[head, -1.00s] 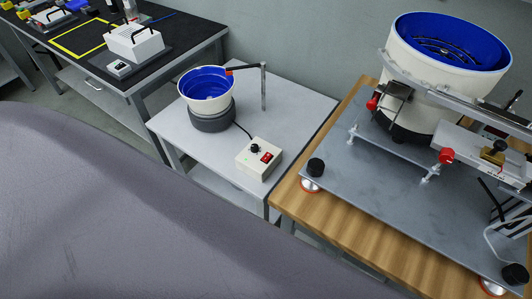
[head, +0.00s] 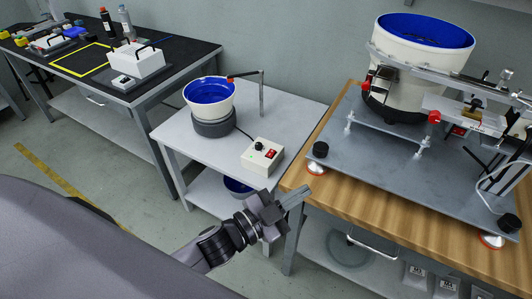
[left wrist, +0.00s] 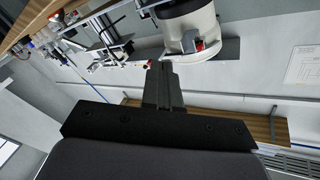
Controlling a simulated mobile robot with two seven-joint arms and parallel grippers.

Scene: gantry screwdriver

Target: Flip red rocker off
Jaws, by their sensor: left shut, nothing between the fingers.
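The red rocker (head: 270,153) sits on top of a cream control box (head: 262,160), beside a black knob (head: 259,146). The box stands near the front right corner of the small grey table. My left gripper (head: 300,194) is shut and empty, in front of and below the box, apart from it. In the left wrist view the shut fingers (left wrist: 162,72) point toward the large feeder; the rocker cannot be made out there. My right gripper is in neither view.
A small blue bowl feeder (head: 210,95) with a thin post stands behind the box on the grey table (head: 180,140). A wooden bench (head: 360,195) with a large bowl feeder (head: 415,75) is close to the right of my gripper. A black workbench (head: 185,60) stands at the left.

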